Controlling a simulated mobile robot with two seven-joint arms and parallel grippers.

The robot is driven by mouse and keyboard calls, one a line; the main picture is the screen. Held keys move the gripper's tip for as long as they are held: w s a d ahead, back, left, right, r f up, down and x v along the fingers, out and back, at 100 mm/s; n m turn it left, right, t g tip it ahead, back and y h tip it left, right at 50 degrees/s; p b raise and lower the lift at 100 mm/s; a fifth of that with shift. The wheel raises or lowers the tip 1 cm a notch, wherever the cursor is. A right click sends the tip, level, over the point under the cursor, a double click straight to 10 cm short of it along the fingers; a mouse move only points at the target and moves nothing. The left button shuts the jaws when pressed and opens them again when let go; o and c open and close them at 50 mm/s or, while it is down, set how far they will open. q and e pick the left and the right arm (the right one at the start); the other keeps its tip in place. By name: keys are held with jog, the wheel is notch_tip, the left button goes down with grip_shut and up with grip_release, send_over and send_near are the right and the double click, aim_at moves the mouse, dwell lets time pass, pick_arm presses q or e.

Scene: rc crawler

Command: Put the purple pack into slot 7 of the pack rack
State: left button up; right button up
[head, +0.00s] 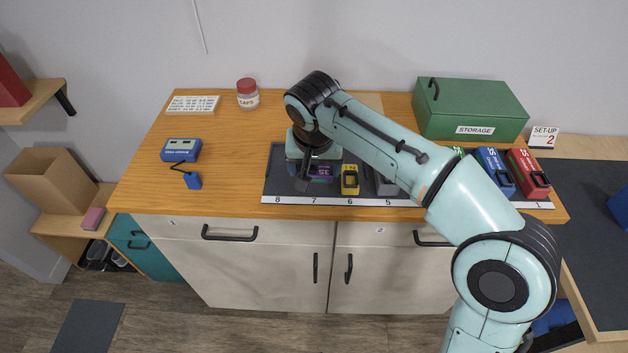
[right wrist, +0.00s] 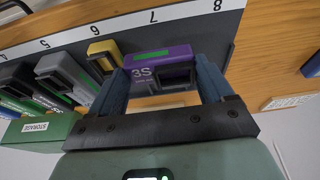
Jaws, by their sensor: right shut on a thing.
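The purple pack (head: 321,173) is between the fingers of my right gripper (head: 313,178), above or in slot 7 of the pack rack (head: 277,180). In the right wrist view the purple pack (right wrist: 160,58) lies between the two blue fingers of the right gripper (right wrist: 163,78), in line with the rack's number 7. The gripper is shut on it. I cannot tell whether the pack rests on the rack floor. My right wrist partly hides it in the head view. My left gripper is not in view.
A yellow pack (head: 350,180) stands in slot 6, close beside the gripper. Grey, blue (head: 494,172) and red (head: 527,174) packs stand to the right. Slot 8 looks empty. A green storage box (head: 470,108) stands behind; a blue charger (head: 181,150) lies left.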

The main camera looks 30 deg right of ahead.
aim_at(315, 175)
notch_tip(315, 175, down, 4)
jog(key=shift+r+b, duration=0.1)
jog(key=shift+b, duration=0.5)
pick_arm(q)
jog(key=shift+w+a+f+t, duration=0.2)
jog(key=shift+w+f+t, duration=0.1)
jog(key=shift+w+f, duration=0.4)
pick_arm(e)
jog(key=shift+f, duration=0.3)
jog(key=o, duration=1)
jog(key=shift+c, duration=0.2)
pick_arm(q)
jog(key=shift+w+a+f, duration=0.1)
pick_arm(e)
jog(key=shift+r, duration=0.15)
